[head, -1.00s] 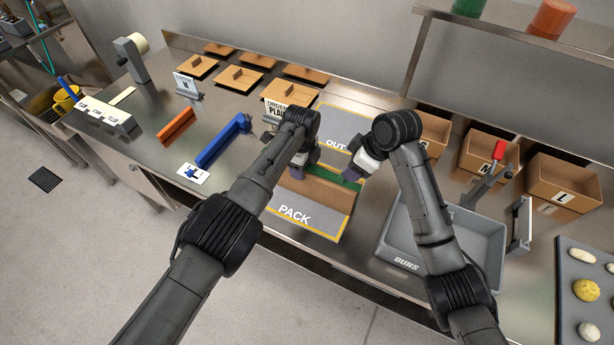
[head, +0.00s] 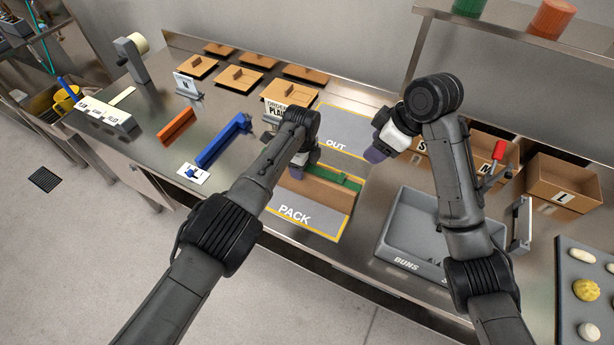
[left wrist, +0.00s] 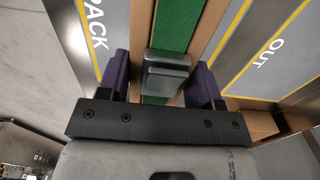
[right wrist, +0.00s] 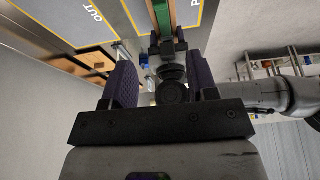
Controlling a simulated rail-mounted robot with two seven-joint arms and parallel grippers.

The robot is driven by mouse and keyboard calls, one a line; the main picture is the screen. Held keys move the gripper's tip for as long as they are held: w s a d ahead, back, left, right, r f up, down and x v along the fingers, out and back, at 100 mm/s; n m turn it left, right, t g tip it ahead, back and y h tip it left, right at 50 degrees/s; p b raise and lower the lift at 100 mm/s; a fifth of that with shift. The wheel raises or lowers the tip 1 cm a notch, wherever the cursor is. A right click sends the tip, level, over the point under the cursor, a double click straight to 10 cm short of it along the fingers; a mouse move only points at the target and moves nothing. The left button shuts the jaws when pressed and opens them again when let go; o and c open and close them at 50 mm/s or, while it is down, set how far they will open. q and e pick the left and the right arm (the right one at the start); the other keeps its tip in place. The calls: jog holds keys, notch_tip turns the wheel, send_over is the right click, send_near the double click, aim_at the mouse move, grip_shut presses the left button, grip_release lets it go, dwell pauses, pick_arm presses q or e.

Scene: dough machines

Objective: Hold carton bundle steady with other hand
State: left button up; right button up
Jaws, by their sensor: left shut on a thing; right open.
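The carton bundle (head: 314,194) is brown with a green strip (head: 347,182) along it. It lies on the PACK mat (head: 300,216), and its left end is partly hidden by my left arm. My left gripper (head: 302,160) is at the bundle. In the left wrist view its purple fingers flank the brown carton (left wrist: 141,40) and a grey block (left wrist: 166,75) on the green strip, and it is shut on the bundle. My right gripper (head: 380,148) is open and empty, apart from the bundle and above the right side of the mats.
The OUT mat (head: 340,130) is clear behind the bundle. A grey BUNS tray (head: 420,235) stands at right, with open boxes (head: 565,183) behind it. A blue rail (head: 222,142) and an orange bar (head: 177,128) lie at left. Flat cartons (head: 240,80) line the back.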

jog(key=shift+v, duration=1.05)
pick_arm(q)
jog(key=o, duration=1.3)
jog(key=shift+c, duration=0.2)
